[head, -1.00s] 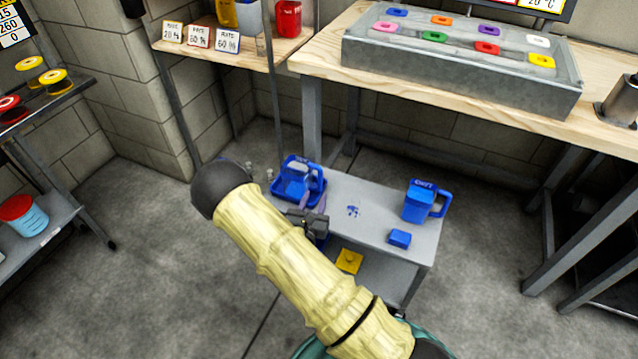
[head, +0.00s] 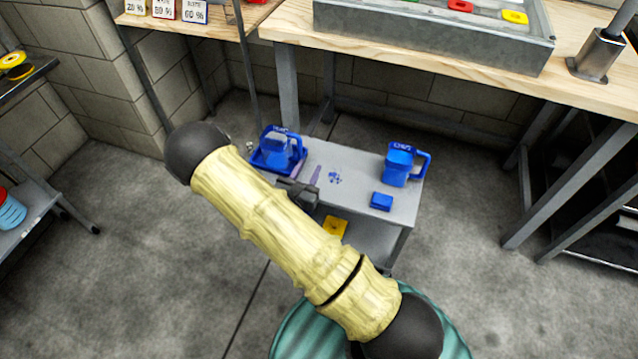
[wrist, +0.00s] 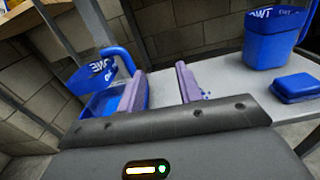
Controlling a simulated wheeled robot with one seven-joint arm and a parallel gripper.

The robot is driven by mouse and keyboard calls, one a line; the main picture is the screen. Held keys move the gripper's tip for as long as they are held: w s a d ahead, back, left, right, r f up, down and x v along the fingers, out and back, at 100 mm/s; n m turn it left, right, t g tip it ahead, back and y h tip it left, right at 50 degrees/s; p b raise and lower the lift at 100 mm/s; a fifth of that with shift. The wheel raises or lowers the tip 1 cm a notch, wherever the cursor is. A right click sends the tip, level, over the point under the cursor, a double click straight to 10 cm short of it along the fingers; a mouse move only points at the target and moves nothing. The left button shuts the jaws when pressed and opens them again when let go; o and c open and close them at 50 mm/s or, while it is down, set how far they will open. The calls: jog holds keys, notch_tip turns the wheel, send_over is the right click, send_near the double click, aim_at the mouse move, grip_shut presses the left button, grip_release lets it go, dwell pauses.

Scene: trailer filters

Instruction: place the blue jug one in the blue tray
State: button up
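One blue jug (head: 275,146) with a handle stands at the blue tray (head: 262,168), on the left end of the grey cart top; it appears to be inside the tray. In the wrist view this jug (wrist: 90,74) and the tray (wrist: 104,105) are at the left, partly behind a finger. A second blue jug (head: 398,168) stands upright at the cart's right end, also in the wrist view (wrist: 270,45). My gripper (wrist: 160,80) is open with nothing between its purple fingers. In the head view my gripper (head: 312,182) is at the cart's front edge, beside the tray, partly hidden by my arm.
A small blue block (head: 381,201) lies before the right jug. Blue spots (head: 335,178) mark the bare middle of the cart top (head: 345,200). A yellow item (head: 334,228) is on the shelf below. A wooden workbench (head: 420,50) stands behind.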

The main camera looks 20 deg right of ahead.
jog(key=s+d+r+m+g+h, duration=0.1)
jog(key=s+d+r+m+g, duration=0.2)
jog(key=s+d+m+g, duration=0.35)
jog(key=s+d+r+m+g, duration=0.3)
jog(key=s+d+m+g, duration=0.1)
jog(key=s+m+g, duration=0.55)
jog(key=s+a+r+m+y, duration=0.2)
jog(key=s+a+m+y, duration=0.2)
jog(key=a+m+y, duration=0.25)
notch_tip(320, 180, up, 6)
jog(key=w+a+m+t+y, duration=0.2)
jog(key=m+t+y, duration=0.2)
jog(key=m+y, duration=0.1)
jog(key=shift+a+m, duration=0.25)
jog(key=shift+m, duration=0.2)
